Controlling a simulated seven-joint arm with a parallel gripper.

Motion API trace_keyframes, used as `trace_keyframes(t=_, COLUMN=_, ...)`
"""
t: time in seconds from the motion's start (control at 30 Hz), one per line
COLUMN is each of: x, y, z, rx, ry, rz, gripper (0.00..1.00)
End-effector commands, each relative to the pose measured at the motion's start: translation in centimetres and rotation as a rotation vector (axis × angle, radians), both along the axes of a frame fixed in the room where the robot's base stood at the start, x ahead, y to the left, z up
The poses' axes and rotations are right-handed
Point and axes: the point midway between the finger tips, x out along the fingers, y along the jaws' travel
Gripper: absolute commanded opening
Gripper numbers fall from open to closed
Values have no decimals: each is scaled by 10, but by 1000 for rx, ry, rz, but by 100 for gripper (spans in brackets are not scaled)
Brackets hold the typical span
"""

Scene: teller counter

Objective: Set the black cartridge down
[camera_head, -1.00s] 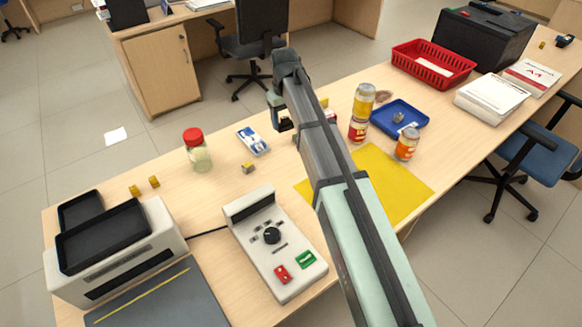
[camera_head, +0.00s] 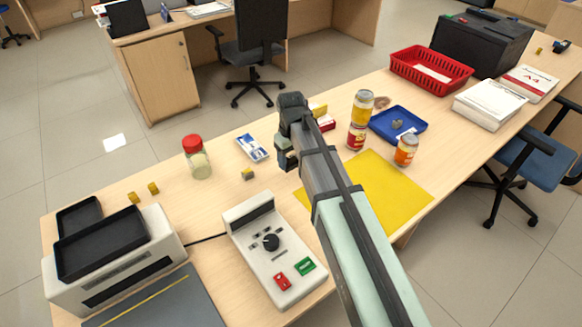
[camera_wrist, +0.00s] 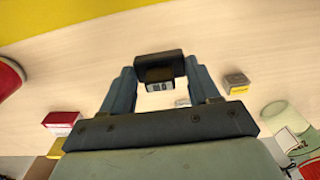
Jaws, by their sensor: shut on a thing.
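My gripper (camera_wrist: 160,82) is shut on the black cartridge (camera_wrist: 158,66), which sits between the fingertips in the wrist view. Pale tabletop shows around it; I cannot tell whether the cartridge touches the table. In the head view my gripper (camera_head: 286,155) is over the counter, between the small yellow-grey block (camera_head: 248,174) and the yellow mat (camera_head: 385,190). The cartridge is not clearly visible there, as my arm and gripper cover that spot.
A jar with a red lid (camera_head: 197,158) and a blue-white packet (camera_head: 252,148) stand left of my gripper. Bare wood lies between.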

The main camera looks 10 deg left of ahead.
Motion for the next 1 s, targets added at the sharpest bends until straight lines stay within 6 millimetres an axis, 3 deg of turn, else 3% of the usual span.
trace_keyframes(t=0.43, x=0, y=0, z=-39, rx=-1, ry=1, rz=-1, gripper=31)
trace_keyframes(t=0.87, x=0, y=0, z=-45, rx=0, ry=0, rz=-1, gripper=31)
trace_keyframes(t=0.9, x=0, y=0, z=-45, rx=0, ry=0, rz=-1, gripper=63)
trace_keyframes(t=1.0, x=0, y=0, z=-45, rx=0, ry=0, rz=-1, gripper=72)
